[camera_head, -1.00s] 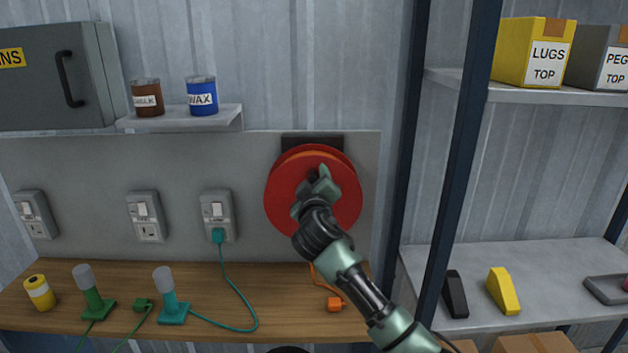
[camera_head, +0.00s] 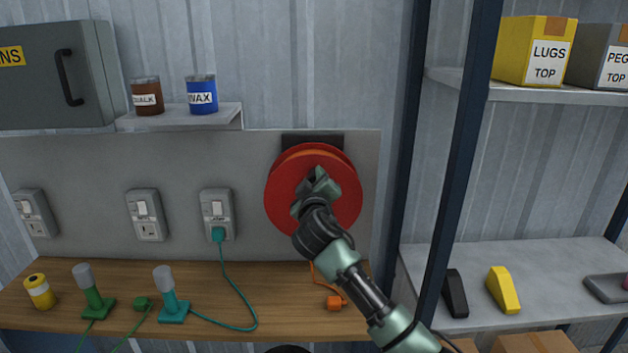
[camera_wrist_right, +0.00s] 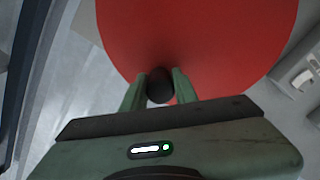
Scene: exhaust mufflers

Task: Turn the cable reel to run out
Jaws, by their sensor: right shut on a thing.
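The red cable reel (camera_head: 283,190) is mounted on the grey wall panel, with orange cable on its rim. Its orange cable hangs down to an orange plug (camera_head: 335,303) on the wooden bench. My right gripper (camera_head: 318,180) is in front of the reel's face. In the right wrist view the red disc (camera_wrist_right: 200,40) fills the upper middle, and my right gripper (camera_wrist_right: 159,86) is shut on a dark round knob (camera_wrist_right: 159,88) standing out from it. In the head view my gripper hides the knob. My left gripper is not in view.
A wooden bench (camera_head: 270,320) below holds a teal-corded lamp (camera_head: 170,305), a green-corded one (camera_head: 92,298) and a yellow roll (camera_head: 40,292). Sockets (camera_head: 217,210) line the panel to the left. A dark rack post (camera_head: 458,170) and shelves stand to the right.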

